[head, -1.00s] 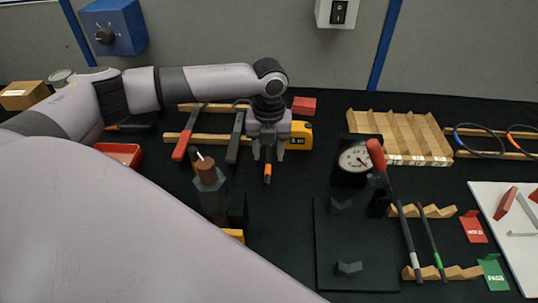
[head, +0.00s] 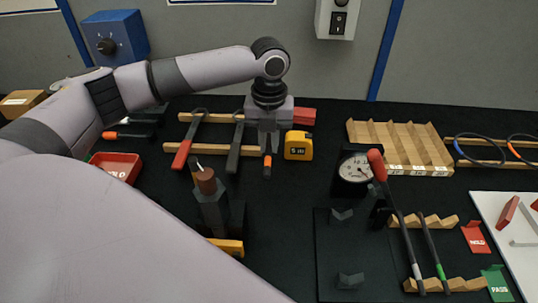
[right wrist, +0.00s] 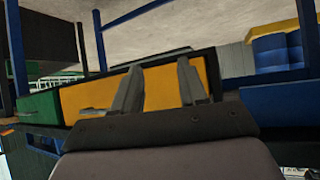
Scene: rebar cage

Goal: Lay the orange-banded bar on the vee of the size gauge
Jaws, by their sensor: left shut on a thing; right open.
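The orange-banded bar (head: 267,167) hangs in my left gripper (head: 268,147), with its dark end and orange band showing below the fingers; the rest is hidden. The gripper is shut on it, left of the yellow tape measure. The size gauge, with a round dial (head: 355,168), stands to the right, apart from the bar. Its dark plate (head: 370,255) carries two grey vee blocks, a rear one (head: 341,216) and a front one (head: 349,281), both empty. My right gripper (right wrist: 160,85) shows in the right wrist view with its two fingers apart and nothing between them.
A red-knobbed lever (head: 376,165) rises beside the dial. Two bars, one green-banded (head: 437,265), lie on wooden notched rests (head: 465,285). A dark post with a brown top (head: 206,182) stands in front of my left gripper. A tape measure (head: 298,146) and clamps (head: 185,150) lie nearby.

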